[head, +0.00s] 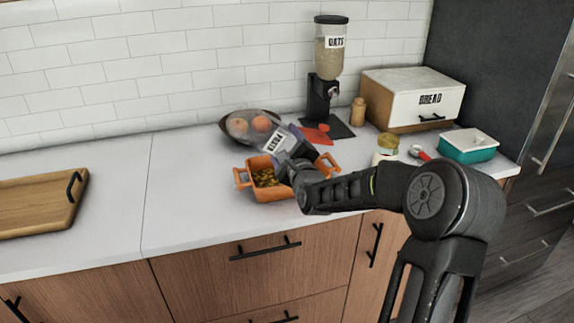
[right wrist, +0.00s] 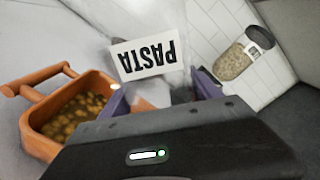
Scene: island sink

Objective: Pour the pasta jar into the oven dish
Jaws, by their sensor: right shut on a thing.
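The orange oven dish (head: 241,183) with two side handles sits on the counter near the front edge. Small yellow-brown pasta pieces (head: 265,178) lie in it, and they also show in the right wrist view (right wrist: 78,112). My right gripper (right wrist: 162,92) is shut on the clear pasta jar, whose white PASTA label (right wrist: 148,57) faces the wrist camera. In the head view the jar (head: 274,140) is strongly tilted above the dish's back part. I cannot make out pasta inside the jar. Part of the dish is hidden behind my right gripper. My left gripper is out of view.
A fruit bowl (head: 229,130) stands behind the jar. An oats dispenser (head: 330,60), a bread box (head: 415,98), a small wooden shaker (head: 358,111), a lidded jar (head: 387,146) and a teal container (head: 467,147) are right. A wooden board (head: 35,205) lies left; the counter between is clear.

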